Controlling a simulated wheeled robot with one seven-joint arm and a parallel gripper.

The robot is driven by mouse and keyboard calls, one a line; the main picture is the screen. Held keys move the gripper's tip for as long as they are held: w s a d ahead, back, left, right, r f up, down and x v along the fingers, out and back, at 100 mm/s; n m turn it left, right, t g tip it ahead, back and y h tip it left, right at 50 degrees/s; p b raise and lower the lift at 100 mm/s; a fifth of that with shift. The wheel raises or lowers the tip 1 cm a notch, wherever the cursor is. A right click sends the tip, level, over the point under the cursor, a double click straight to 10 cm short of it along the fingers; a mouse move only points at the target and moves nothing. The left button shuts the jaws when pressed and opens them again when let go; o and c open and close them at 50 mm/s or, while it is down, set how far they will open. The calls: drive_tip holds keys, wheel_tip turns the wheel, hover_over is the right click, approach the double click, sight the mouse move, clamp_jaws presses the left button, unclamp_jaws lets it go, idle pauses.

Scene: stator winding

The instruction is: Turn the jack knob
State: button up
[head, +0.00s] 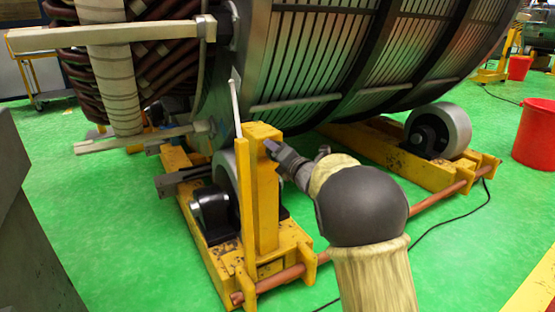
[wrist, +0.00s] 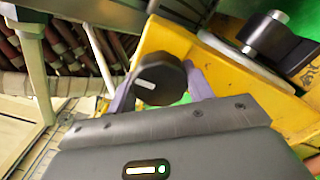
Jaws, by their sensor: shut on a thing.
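The jack knob (wrist: 160,80) is a black round knob with a white mark, on the face of a yellow jack post. It shows in the wrist view, between the two purple-grey fingers of my gripper (wrist: 160,88). My gripper is shut on the knob. In the head view my gripper (head: 270,148) meets the upper part of the yellow post (head: 264,195), and the knob itself is hidden there by the fingers.
A large stator (head: 340,55) rests on rollers (head: 440,132) in a yellow frame just behind the post. A copper-coloured bar (head: 440,197) runs along the frame's front. A red bucket (head: 535,133) stands at right. Green floor is clear in front, apart from a black cable (head: 450,222).

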drive_tip(key=shift+d, duration=0.1)
idle(0.4)
drive_tip(key=o, duration=1)
drive_tip(key=shift+c, duration=0.2)
drive_tip(key=p+v, duration=0.5)
drive_tip(key=v, duration=1.2)
drive_tip(key=shift+s+d, duration=0.1)
drive_tip(key=shift+d, duration=0.1)
